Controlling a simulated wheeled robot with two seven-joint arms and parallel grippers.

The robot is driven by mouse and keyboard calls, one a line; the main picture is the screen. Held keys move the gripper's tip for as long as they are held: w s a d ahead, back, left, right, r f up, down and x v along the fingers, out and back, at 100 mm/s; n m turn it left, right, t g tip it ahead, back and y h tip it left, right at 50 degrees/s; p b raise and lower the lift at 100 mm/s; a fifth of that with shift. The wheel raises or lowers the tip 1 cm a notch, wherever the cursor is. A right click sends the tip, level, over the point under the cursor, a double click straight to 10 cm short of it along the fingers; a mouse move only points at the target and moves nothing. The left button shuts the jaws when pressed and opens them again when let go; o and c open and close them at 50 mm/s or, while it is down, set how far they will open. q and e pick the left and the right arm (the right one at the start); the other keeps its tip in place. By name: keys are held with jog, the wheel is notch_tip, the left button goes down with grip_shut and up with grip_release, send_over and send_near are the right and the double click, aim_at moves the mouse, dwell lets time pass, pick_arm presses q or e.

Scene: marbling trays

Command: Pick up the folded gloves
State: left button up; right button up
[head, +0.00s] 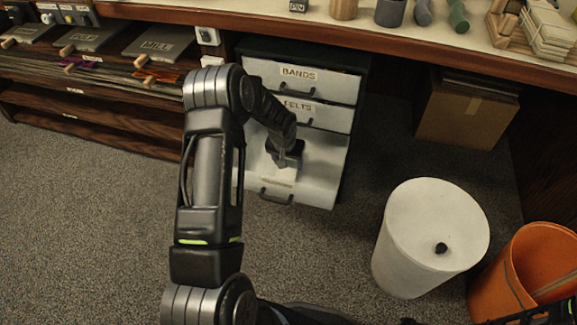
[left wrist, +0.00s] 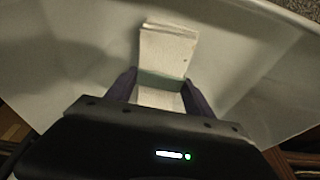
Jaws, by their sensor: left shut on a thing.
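My left gripper (head: 287,160) reaches down to the lowest part of a drawer cabinet, below the drawers labelled BANDS (head: 325,80) and FELTS (head: 325,112). It is shut on a pale, flat, folded-looking thing, which I take to be the folded gloves (left wrist: 168,48). In the left wrist view the thing stands between the two dark fingers and sticks out beyond them, over a smooth pale surface. In the head view the gripper and wrist hide part of it. The lowest drawer (head: 318,185) has a dark handle and looks pulled out. My right gripper is not clearly in view.
A white bin (head: 400,235) and an orange bucket (head: 525,262) stand on the right. A cardboard box (head: 460,115) sits under the worktop (head: 400,30). Wooden shelves (head: 100,120) with trays are at the left. Carpet in front is clear.

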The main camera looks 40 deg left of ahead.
pick_arm(q)
jog(key=shift+c, duration=0.9)
